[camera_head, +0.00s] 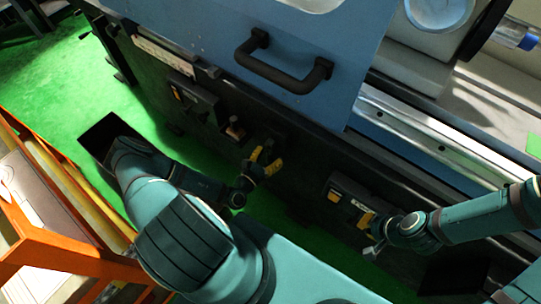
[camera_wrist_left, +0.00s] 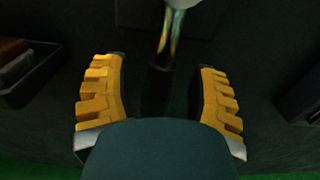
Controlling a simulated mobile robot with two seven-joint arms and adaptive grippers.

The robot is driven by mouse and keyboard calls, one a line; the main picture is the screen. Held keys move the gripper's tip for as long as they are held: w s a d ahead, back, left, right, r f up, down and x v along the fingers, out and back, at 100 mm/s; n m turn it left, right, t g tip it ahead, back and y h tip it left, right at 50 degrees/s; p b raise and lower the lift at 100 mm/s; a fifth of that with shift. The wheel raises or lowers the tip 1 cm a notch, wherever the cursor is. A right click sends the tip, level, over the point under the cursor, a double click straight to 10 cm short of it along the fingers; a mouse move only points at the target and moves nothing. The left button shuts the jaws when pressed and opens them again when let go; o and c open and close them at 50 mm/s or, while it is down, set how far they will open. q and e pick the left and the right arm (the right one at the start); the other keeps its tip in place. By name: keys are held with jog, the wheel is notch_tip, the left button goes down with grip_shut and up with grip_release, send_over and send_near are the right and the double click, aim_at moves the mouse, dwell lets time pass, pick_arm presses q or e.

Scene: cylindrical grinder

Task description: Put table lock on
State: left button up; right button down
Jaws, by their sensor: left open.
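My left gripper (camera_head: 262,165) is low in front of the machine's dark front panel, its yellow fingers apart. The left wrist view shows its ridged yellow fingers (camera_wrist_left: 160,98) open, with nothing gripped. A lever with a shiny metal shaft (camera_wrist_left: 168,38) and a pale rounded end at the top edge stands just beyond and between the fingers. It may be the table lock; I cannot tell for sure. I cannot make it out in the head view. My right gripper (camera_head: 368,232) is low at the right by the panel, partly hidden by its wrist, its finger spacing unclear.
A blue machine cover (camera_head: 270,35) with a black handle (camera_head: 282,68) overhangs the panel. A small black tray (camera_wrist_left: 30,72) with brown pieces is left of the left gripper. An orange-framed cart (camera_head: 70,250) stands at lower left. Green floor (camera_head: 60,75) is open at upper left.

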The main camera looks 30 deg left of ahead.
pick_arm(q)
jog(key=shift+w, duration=0.35)
grip_shut()
